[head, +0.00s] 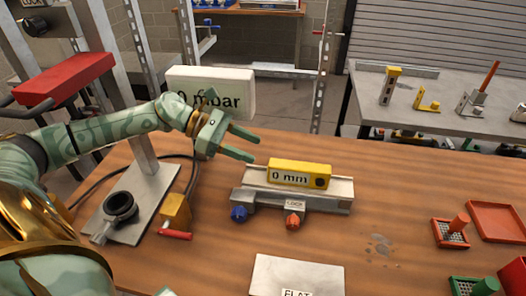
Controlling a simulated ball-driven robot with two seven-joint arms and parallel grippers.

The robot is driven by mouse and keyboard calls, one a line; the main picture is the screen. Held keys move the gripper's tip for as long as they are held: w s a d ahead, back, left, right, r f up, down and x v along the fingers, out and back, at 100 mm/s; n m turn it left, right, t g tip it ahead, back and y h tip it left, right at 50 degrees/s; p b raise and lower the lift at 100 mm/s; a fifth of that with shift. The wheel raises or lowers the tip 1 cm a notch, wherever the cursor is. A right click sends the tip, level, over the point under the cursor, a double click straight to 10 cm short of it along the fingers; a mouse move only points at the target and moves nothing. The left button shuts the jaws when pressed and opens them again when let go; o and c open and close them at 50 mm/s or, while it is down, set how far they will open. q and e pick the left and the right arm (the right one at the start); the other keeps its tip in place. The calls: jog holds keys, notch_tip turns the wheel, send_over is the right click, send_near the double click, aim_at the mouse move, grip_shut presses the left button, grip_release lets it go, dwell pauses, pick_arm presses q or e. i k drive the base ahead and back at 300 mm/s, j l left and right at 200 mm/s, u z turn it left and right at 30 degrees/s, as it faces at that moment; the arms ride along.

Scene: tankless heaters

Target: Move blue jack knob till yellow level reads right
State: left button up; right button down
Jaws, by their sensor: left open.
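The yellow level (285,172) sits on top of a grey metal bench fixture (327,186) on the wooden table, and its face reads "0 mm". The blue jack knob (239,214) is at the fixture's front left foot. A red knob (293,221) under a "LOCK" label is to its right. My left gripper (252,146) reaches in from the left. It is open and empty, above and behind the left end of the fixture, with its fingers pointing right. It is apart from the blue knob. My right gripper is not in view.
A "0 mbar" display (212,90) stands behind my left gripper. A yellow block with a red handle (176,213) is left of the fixture. A white "FLAT" plate (297,275) lies in front. Red trays (497,222) are at right.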

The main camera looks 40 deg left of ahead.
aim_at(239, 214)
jog(key=u, duration=1.3)
